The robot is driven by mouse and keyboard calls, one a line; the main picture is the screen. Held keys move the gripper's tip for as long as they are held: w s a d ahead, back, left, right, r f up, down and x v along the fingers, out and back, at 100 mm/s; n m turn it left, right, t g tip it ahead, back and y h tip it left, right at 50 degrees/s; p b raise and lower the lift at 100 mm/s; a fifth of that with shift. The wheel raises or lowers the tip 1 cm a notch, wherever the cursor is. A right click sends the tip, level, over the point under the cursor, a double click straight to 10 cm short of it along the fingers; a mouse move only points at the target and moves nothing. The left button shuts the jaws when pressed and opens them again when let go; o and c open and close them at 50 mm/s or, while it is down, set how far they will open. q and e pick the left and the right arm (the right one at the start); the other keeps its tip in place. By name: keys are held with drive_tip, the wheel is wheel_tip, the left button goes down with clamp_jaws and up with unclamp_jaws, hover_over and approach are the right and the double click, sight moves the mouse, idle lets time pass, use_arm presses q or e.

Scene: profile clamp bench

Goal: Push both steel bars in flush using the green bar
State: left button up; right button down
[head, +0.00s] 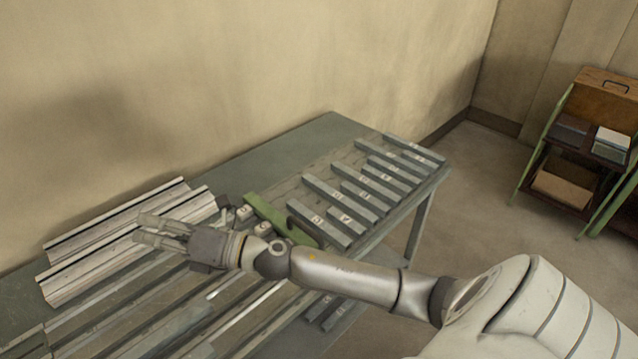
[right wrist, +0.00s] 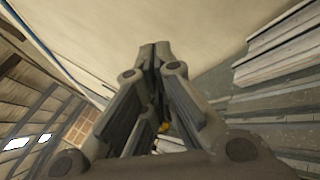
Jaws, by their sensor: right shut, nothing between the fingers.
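The green bar (head: 265,211) lies across the bench's middle in the head view, and my right forearm covers part of its near end. Small steel bar ends with pale labels (head: 244,212) show just left of it, partly hidden by my right wrist. I cannot tell how far they stick out. My right gripper (head: 140,228) is shut and empty, left of the green bar and over the pale profiles. Its fingertips meet in the right wrist view (right wrist: 154,50). My left gripper is in neither view.
Several labelled steel bars (head: 364,196) lie in rows on the bench's right half. Long pale profiles (head: 125,225) lie at the left, by the wall. The bench's far corner (head: 325,130) is clear. A shelf unit (head: 575,150) stands at the far right.

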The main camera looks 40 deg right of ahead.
drive_tip(key=d+f+n+g+h, duration=0.5)
drive_tip(key=d+f+n+g, duration=0.65)
drive_tip(key=n, duration=0.65)
drive_tip(key=s+d+n+g+h, duration=0.1)
drive_tip(key=s+d+g+h, duration=0.2)
drive_tip(key=d, duration=2.2)
drive_tip(key=h, duration=0.5)
drive_tip(key=shift+s+r+n+g, duration=0.15)
drive_tip(key=shift+s+n+g, duration=0.2)
drive_tip(key=shift+s+n, duration=0.05)
